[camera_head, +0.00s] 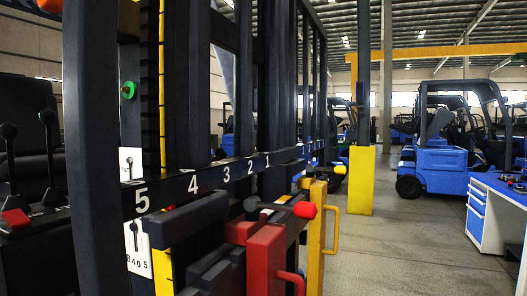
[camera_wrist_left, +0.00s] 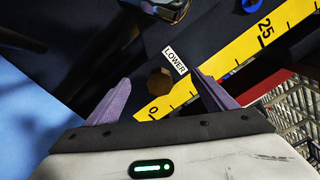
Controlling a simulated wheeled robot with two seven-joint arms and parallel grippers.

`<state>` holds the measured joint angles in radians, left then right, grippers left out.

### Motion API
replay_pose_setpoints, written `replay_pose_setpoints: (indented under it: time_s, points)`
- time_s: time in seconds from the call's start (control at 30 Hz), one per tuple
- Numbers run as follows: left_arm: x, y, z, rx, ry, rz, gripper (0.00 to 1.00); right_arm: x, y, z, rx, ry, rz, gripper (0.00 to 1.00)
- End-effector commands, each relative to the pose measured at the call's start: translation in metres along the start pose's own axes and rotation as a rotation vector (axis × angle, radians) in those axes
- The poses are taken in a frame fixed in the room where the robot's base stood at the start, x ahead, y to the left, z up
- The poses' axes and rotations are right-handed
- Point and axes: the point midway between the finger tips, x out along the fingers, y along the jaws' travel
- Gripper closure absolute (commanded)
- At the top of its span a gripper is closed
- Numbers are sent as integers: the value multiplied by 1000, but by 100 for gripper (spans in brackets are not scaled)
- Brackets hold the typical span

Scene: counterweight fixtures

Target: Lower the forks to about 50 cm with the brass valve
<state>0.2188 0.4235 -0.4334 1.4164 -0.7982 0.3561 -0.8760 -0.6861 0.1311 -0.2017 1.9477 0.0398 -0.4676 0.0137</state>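In the left wrist view, a brass hexagonal valve (camera_wrist_left: 159,81) sits on a dark surface beside a white label reading LOWER (camera_wrist_left: 175,61). My left gripper (camera_wrist_left: 163,77) is open, its two purple fingers on either side of the valve in the picture. I cannot tell how far the fingertips are from it, and no contact shows. A yellow scale (camera_wrist_left: 235,58) marked 0 and 25 runs diagonally past it. In the head view, a dark carriage bar (camera_head: 215,178) numbered 5 to 1 crosses the mast (camera_head: 92,130). The forks are not clearly visible. Neither gripper shows in the head view.
A red block (camera_head: 265,262) and a yellow block with a handle (camera_head: 317,225) stand at the carriage's front. A red-tipped lever (camera_head: 305,210) juts right. A yellow-based post (camera_head: 361,180), blue forklift (camera_head: 443,165) and blue workbench (camera_head: 497,215) stand beyond. Floor between them is clear.

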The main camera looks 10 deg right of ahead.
Motion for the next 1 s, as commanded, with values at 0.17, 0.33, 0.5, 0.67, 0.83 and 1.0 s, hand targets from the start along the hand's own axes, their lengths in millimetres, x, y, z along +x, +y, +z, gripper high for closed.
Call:
replay_pose_setpoints:
  time_s: [0.17, 0.33, 0.5, 0.67, 0.83, 1.0]
  points:
    - [0, 0, 0, -1, 0, 0, 12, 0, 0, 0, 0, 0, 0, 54]
    - [-1, 0, 0, -1, 0, 0, 12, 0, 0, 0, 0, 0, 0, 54]
    - [-22, 0, 0, 0, 0, 3, 12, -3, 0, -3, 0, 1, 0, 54]
    - [-46, 0, 0, -2, 1, 2, 12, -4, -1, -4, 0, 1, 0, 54]
    - [-72, 1, 0, -1, 1, 3, 12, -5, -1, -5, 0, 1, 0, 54]
    - [-93, 1, 0, -2, 0, 2, 12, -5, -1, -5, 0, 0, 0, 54]
